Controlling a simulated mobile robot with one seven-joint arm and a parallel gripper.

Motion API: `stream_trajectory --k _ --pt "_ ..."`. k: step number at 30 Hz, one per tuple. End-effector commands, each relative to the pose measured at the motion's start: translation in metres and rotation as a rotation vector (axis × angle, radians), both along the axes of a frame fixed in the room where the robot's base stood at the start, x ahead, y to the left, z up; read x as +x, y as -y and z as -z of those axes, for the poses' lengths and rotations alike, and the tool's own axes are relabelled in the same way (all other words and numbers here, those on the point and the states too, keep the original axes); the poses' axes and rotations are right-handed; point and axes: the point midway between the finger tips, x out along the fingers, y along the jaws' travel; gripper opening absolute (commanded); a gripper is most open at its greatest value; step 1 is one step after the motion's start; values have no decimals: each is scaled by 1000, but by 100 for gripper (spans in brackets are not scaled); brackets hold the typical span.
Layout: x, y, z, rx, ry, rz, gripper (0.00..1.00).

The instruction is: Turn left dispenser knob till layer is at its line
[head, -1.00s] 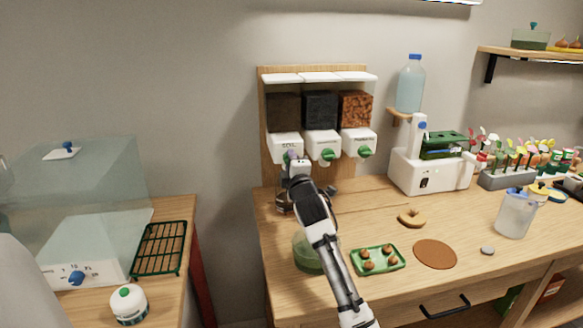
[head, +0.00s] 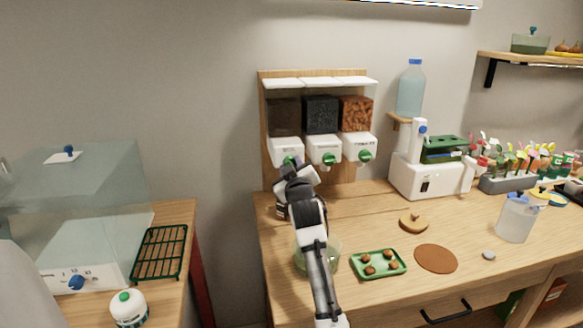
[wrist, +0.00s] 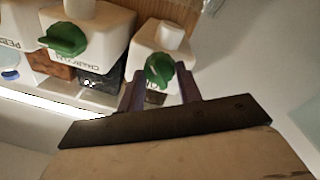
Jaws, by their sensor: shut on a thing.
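The left dispenser (head: 284,117) holds dark brown soil and hangs first in a row of three on a wooden back board. Its green knob (wrist: 158,70) sits between the two fingers of my gripper (wrist: 160,88) in the wrist view, which appears upside down. My gripper is shut on this knob. In the head view my wrist and forearm cover most of the knob (head: 290,160) and the space below it. A dark-looking jar (head: 282,211) stands under the left dispenser, mostly hidden by my arm. I cannot make out its layer or line.
The middle (head: 327,158) and right (head: 364,155) dispenser knobs are close beside my gripper. A green glass bowl (head: 332,255) is partly behind my forearm. A green tray (head: 378,264), brown disc (head: 436,258) and white machine (head: 430,175) stand to the right on the table.

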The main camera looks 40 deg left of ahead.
Motion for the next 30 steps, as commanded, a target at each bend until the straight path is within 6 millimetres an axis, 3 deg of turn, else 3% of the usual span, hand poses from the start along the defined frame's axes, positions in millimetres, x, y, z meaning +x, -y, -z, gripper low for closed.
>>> stream_trajectory --k 18,30 --pt "1 0 -2 354 -416 1 12" --pt "1 1 -1 464 -547 2 12"
